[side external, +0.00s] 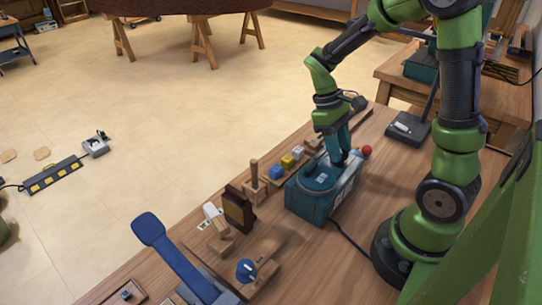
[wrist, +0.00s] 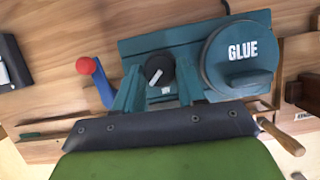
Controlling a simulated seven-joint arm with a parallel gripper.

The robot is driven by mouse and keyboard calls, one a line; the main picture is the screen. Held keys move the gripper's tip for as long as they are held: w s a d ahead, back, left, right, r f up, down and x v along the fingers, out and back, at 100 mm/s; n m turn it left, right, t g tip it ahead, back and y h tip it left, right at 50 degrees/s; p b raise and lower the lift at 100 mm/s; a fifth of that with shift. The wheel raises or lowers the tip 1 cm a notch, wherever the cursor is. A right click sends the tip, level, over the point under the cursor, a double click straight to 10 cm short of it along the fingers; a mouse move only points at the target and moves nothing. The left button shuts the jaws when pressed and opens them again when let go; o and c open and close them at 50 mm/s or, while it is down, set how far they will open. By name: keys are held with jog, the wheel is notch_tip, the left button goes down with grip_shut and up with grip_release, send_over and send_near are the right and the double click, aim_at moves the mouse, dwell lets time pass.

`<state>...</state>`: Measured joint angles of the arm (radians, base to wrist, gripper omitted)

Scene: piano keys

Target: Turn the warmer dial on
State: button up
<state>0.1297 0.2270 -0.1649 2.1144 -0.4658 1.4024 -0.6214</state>
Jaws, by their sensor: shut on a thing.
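The glue warmer is a teal box (side external: 308,203) on the bench in the side view, with a round pot marked GLUE (wrist: 236,62) on its right in the wrist view. Its dial (wrist: 160,72) is a round black knob with a pale pointer, on the teal panel (wrist: 150,43). My gripper (wrist: 159,88) has its two teal fingers on either side of the dial and is shut on it. In the side view my gripper (side external: 342,160) reaches down onto the end of the warmer, and the dial is hidden there.
A blue lever with a red ball (wrist: 86,66) stands close left of my gripper in the wrist view. A wood-handled tool (wrist: 283,138) lies at right. Coloured blocks (side external: 287,161), a brown block (side external: 238,208) and a blue-handled tool (side external: 175,255) are along the bench.

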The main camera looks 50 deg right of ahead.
jog(key=m+y, duration=0.1)
jog(key=m, duration=0.3)
jog(key=shift+d+m+t+y, duration=0.2)
jog(key=shift+m+t+y, duration=0.1)
jog(key=shift+y, duration=0.1)
jog(key=shift+s+d+m+t+y, duration=0.1)
jog(key=shift+m+t+y, duration=0.4)
jog(key=shift+m, duration=1.4)
jog(key=o, duration=1.1)
jog(key=shift+c, duration=0.2)
jog(key=shift+r, duration=0.15)
jog(key=v, duration=1.6)
jog(key=shift+d+r, duration=0.25)
jog(key=shift+d, duration=0.05)
